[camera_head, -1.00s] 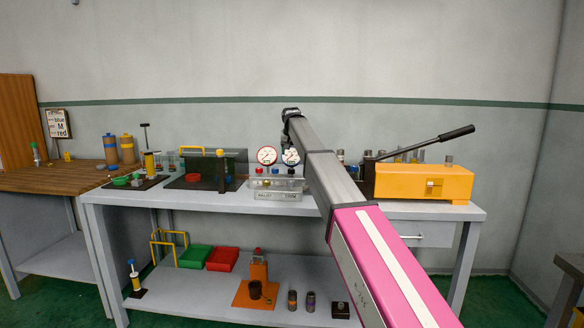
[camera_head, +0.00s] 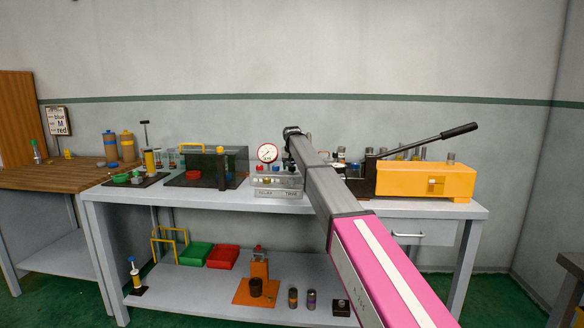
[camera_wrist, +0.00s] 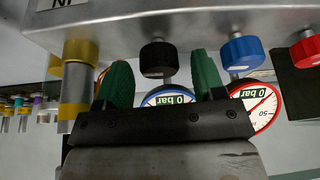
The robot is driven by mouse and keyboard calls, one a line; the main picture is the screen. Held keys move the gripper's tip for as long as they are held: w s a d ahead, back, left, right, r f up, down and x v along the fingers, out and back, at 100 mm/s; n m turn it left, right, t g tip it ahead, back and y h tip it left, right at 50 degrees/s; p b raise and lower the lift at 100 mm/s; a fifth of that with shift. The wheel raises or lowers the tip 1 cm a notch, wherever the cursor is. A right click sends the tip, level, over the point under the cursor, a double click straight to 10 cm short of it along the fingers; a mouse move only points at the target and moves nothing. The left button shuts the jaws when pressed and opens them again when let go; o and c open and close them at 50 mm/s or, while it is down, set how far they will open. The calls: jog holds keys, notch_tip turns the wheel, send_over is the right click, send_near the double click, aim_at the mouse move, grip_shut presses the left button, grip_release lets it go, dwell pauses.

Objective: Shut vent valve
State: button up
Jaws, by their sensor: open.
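In the wrist view, my gripper (camera_wrist: 162,78) has its two green fingers apart. A black knob (camera_wrist: 158,58) shows between them, just beyond the tips; I cannot tell whether they touch it. A blue knob (camera_wrist: 243,52) and a red knob (camera_wrist: 304,52) are to its right. All hang from a metal panel (camera_wrist: 190,22), seen upside down. I cannot read which knob is the vent valve. Two pressure gauges marked "0 bar" show behind, one blue-rimmed (camera_wrist: 168,97) and one red-rimmed (camera_wrist: 262,105). In the head view, the grey panel box (camera_head: 278,194) is partly behind my arm.
A brass-collared cylinder (camera_wrist: 78,80) stands close left of my fingers in the wrist view. In the head view, a yellow press with a long lever (camera_head: 425,181) is right of my arm, and a dark transparent case (camera_head: 205,172) is left of the panel box. The bench (camera_head: 150,196) is crowded.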

jog(key=c, duration=0.9)
jog(key=shift+m, duration=0.3)
jog(key=m+h, duration=0.1)
jog(key=m, duration=0.2)
jog(key=shift+a+m+h, duration=0.15)
jog(key=shift+m+h, duration=0.15)
jog(key=m, duration=0.2)
jog(key=m+g+h, duration=0.1)
jog(key=m, duration=0.1)
jog(key=shift+w+h, duration=0.1)
jog(key=shift+h, duration=0.2)
jog(key=m+g+h, duration=0.1)
jog(key=m, duration=0.4)
jog(key=shift+a, duration=0.1)
jog(key=shift+m+g+h, duration=0.3)
jog(key=shift+m+g, duration=0.6)
jog(key=shift+m, duration=0.9)
